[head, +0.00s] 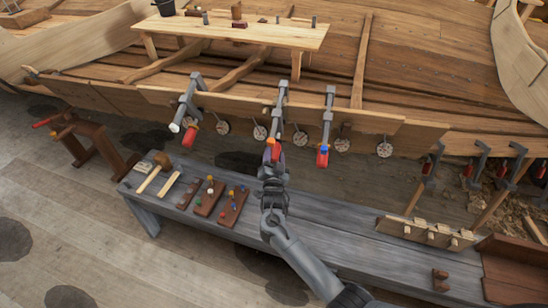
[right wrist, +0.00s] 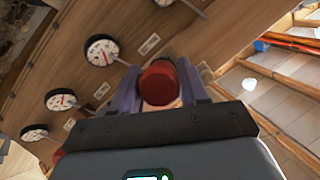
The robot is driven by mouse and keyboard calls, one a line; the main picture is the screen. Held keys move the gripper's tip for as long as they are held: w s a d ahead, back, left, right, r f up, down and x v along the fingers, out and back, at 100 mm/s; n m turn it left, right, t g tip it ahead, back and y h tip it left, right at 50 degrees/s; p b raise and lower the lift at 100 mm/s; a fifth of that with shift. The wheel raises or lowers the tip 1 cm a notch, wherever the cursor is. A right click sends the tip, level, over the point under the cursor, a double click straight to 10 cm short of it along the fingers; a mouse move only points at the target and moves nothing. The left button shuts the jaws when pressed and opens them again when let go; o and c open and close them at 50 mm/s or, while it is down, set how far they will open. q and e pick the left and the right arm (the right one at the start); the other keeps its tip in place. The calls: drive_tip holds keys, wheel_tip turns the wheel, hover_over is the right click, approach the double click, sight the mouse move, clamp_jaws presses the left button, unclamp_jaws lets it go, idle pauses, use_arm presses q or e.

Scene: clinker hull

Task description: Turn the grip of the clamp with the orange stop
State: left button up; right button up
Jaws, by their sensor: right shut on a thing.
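The clamp with the orange stop (head: 270,141) is the middle of three grey clamps on the hull's plank edge. Its red grip (head: 276,153) points down towards the bench. My right gripper (head: 274,166) reaches up from below and is shut on this grip. In the right wrist view the grip's round red end (right wrist: 158,82) sits between the two fingers (right wrist: 160,92). The orange stop cannot be made out in that view. My left gripper is not in view.
A clamp with a white stop (head: 174,127) hangs to the left and one with a blue stop (head: 324,149) to the right. Round dials (head: 260,132) line the plank. The grey bench (head: 335,235) below carries a mallet (head: 153,173) and peg boards (head: 233,207).

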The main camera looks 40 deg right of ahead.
drive_tip(key=shift+f+m+t+y+b, duration=0.15)
drive_tip(key=shift+m+t+y+b, duration=0.25)
drive_tip(key=shift+m+t+b, duration=0.4)
drive_tip(key=m+t+y+b, duration=0.1)
drive_tip(key=m+b, duration=0.1)
drive_tip(key=shift+m, duration=0.3)
drive_tip(key=shift+m+t+b, duration=0.9)
drive_tip(key=shift+m+b, duration=0.1)
drive_tip(key=shift+m, duration=0.2)
drive_tip(key=shift+m+t+b, duration=0.4)
drive_tip(key=shift+m+b, duration=0.3)
drive_tip(key=shift+m, duration=0.2)
drive_tip(key=o, duration=1)
